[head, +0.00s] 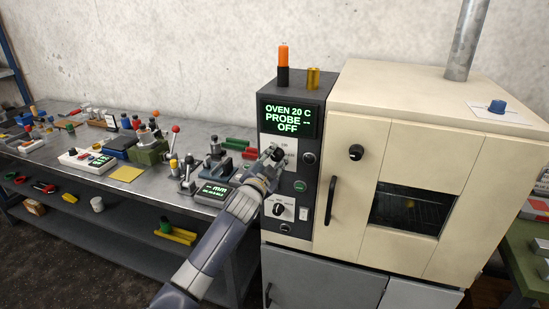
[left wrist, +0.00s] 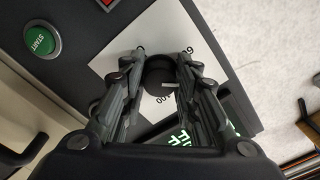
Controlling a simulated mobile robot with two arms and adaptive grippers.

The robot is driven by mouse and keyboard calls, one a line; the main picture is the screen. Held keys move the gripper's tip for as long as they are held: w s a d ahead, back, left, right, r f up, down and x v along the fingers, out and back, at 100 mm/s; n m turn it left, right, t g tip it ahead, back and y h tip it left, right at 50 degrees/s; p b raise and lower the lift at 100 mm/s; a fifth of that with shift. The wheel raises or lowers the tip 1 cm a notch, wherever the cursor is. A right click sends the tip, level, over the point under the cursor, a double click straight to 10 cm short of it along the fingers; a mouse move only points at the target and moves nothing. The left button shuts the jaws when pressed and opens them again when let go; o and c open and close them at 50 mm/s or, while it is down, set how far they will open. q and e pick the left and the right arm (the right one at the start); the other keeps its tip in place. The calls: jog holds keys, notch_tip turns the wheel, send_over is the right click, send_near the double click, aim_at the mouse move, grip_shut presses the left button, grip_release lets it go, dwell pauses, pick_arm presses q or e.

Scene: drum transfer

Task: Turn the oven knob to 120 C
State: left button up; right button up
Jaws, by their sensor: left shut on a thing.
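The oven's control panel stands at the middle of the head view, with a display (head: 288,118) that reads OVEN 20 C, PROBE --, OFF. Below it is a white dial plate (head: 290,142) with a black knob, mostly hidden by my left gripper (head: 271,160). In the left wrist view the round black knob (left wrist: 160,76) with a light mark sits between the two fingers of my left gripper (left wrist: 164,62), which is shut on it. Numbers show on the dial plate (left wrist: 118,42) around it, partly covered by the fingers. My right gripper is not in view.
A second knob (head: 279,210) on a white plate sits lower on the panel. A green START button (left wrist: 42,41) is beside the dial. The oven door handle (head: 331,201) stands out to the right. A cluttered bench (head: 125,192) is at the left.

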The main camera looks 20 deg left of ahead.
pick_arm(q)
jog(key=m, duration=0.3)
jog(key=shift+m+p, duration=0.3)
jog(key=shift+m, duration=0.1)
jog(key=m, duration=0.3)
jog(key=shift+m+p, duration=0.3)
jog(key=shift+p, duration=0.05)
jog(key=m+p, duration=0.1)
jog(key=m, duration=0.5)
jog(key=shift+r+p, duration=0.1)
jog(key=shift+p, duration=0.2)
jog(key=m+p, duration=0.1)
jog(key=m, duration=0.3)
jog(key=m+p, duration=0.1)
jog(key=m, duration=0.2)
jog(key=shift+m, duration=0.3)
jog(key=m+p, duration=0.2)
jog(key=m, duration=0.2)
jog(key=shift+m+p, duration=0.5)
jog(key=shift+m, duration=0.7)
